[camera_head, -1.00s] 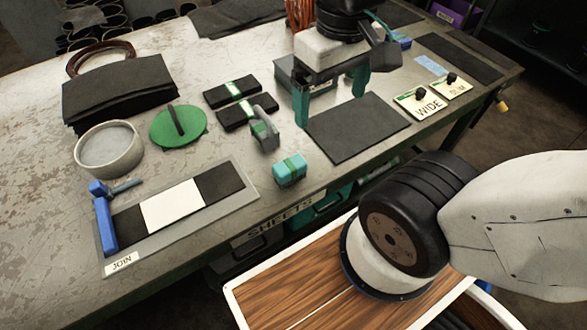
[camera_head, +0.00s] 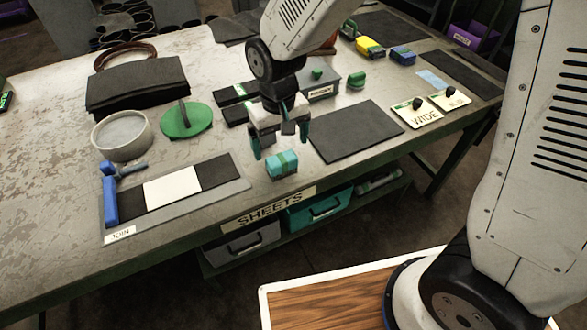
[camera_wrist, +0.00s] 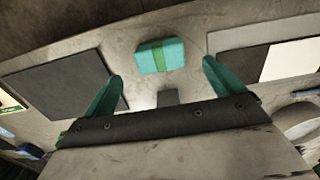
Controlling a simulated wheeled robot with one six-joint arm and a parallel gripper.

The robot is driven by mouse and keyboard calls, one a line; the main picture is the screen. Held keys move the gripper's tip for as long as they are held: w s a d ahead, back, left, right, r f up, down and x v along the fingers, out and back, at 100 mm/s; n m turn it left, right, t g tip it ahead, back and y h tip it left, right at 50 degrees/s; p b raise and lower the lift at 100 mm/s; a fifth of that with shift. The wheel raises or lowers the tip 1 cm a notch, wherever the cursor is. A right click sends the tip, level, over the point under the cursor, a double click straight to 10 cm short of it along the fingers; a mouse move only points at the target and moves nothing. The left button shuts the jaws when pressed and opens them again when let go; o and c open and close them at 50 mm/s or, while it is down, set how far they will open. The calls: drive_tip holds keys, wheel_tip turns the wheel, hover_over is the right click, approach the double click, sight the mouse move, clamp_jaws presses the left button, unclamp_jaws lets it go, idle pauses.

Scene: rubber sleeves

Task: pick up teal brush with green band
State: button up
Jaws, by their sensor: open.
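The teal brush with a green band (camera_head: 282,165) lies on the bench near its front edge, right of the join board. My gripper (camera_head: 281,148) is above and just behind it in the head view, jaws open, with one teal finger to either side. In the wrist view the brush (camera_wrist: 160,56) sits beyond the fingertips, roughly midway between them, and my gripper (camera_wrist: 163,75) is empty. The brush and the fingers look apart.
A dark mat (camera_head: 352,130) lies right of the brush. The join board (camera_head: 228,193) with black and white strips lies left. Behind are a green round lid (camera_head: 186,122), a grey bowl (camera_head: 122,134) and dark strips (camera_head: 233,92). WIDE and SLIM cards (camera_head: 422,113) lie at right.

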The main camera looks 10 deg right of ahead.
sight(282, 159)
drive_tip(key=shift+w+f, duration=0.15)
drive_tip(key=shift+f, duration=0.25)
wheel_tip(282, 159, down, 7)
drive_tip(key=shift+c, duration=0.3)
drive_tip(key=shift+s, duration=0.2)
drive_tip(key=c, duration=1)
